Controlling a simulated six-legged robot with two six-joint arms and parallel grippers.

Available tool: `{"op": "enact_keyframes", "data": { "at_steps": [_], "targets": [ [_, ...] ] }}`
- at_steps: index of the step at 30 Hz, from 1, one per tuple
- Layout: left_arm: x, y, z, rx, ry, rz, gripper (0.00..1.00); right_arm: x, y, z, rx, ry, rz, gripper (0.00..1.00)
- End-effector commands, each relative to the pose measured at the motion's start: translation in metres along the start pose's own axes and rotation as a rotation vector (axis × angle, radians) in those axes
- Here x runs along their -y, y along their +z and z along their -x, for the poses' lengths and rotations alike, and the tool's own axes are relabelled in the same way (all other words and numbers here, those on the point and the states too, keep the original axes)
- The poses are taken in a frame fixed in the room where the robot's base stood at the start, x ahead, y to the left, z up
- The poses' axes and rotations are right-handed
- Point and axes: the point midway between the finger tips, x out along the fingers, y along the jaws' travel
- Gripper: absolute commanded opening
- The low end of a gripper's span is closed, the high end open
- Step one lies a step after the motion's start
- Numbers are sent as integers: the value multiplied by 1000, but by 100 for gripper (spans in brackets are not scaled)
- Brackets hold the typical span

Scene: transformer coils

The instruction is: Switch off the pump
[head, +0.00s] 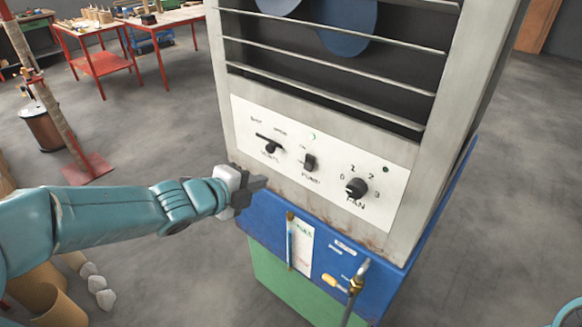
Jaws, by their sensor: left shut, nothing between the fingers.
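The pump switch (310,162) is a small black toggle in the middle of the white control panel (250,112), above the label "PUMP". A small pale green lamp (313,136) sits above it. A black lever (269,146) is on its left and a black fan knob (356,188), with numbers around it, is on its right. My left gripper (262,183) is shut and empty. It is at the panel's lower left edge, below the lever and to the left of the pump switch, apart from the switch. My right gripper is not in view.
The panel belongs to a grey cabinet (460,90) with a slatted front, on a blue tank (262,222) with a sight tube and a brass valve (356,280). Red tables (105,62) stand at the back left. A wire spool (45,130) and a red-footed post are at left.

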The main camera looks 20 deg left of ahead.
Motion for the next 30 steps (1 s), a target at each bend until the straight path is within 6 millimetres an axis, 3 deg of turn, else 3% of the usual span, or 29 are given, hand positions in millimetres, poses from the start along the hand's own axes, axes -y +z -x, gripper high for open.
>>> {"op": "enact_keyframes", "data": {
  "at_steps": [3, 12, 16, 30],
  "targets": [
    [6, -13, -4, -30, 2, -10, 0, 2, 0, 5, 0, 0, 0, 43],
    [6, -15, -6, -33, 1, -12, 0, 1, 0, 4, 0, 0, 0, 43],
    [5, -15, -16, -34, 3, -12, 0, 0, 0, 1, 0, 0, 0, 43],
    [6, -17, -110, -31, 3, -11, 0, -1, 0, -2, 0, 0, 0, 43]
  ]
}}
